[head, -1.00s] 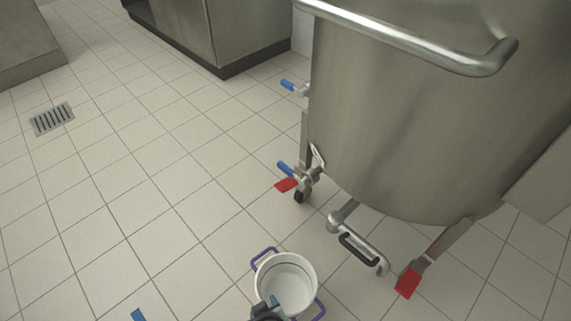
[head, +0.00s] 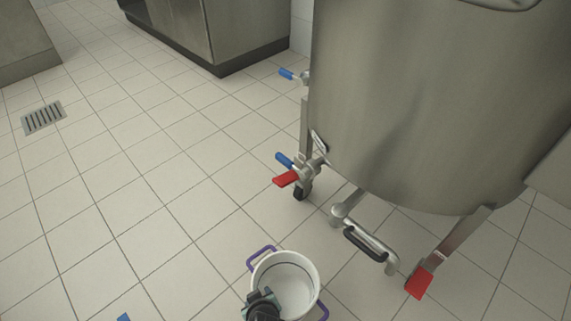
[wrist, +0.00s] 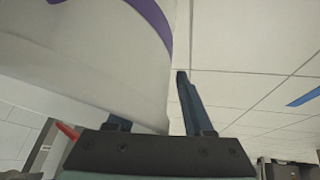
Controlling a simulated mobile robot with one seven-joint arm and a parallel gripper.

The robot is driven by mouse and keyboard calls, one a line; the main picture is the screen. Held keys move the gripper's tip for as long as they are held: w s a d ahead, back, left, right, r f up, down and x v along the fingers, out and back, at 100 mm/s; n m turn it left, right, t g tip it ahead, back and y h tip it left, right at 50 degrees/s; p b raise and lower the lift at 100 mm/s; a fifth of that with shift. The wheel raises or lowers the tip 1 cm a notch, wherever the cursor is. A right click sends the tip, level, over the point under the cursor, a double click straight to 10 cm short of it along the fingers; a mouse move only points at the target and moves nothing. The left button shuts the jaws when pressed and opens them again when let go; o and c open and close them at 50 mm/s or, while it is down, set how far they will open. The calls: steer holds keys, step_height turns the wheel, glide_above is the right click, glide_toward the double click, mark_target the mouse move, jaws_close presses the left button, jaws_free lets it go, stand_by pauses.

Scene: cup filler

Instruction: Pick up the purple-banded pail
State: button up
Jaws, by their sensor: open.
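The white pail (head: 291,274) with purple side handles stands on the tiled floor at the bottom middle of the head view, open end up. My gripper (head: 264,299) is at its near left side, overlapping the rim in the picture. In the wrist view the pail's white wall and purple band (wrist: 100,62) fill the upper left. The open gripper (wrist: 152,112) has one dark finger showing just right of the pail wall. The other finger is mostly hidden by the pail, only its base showing. I cannot tell whether the fingers touch the pail.
A large steel kettle (head: 420,110) stands at the right, its red-tipped leg (head: 420,282) and black-gripped drain pipe (head: 366,244) close to the pail. The floor at left is clear around a drain grate (head: 44,117).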

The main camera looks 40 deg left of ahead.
steer(key=shift+c, duration=0.2)
jaws_close()
steer(key=shift+r, duration=0.1)
stand_by(1.1)
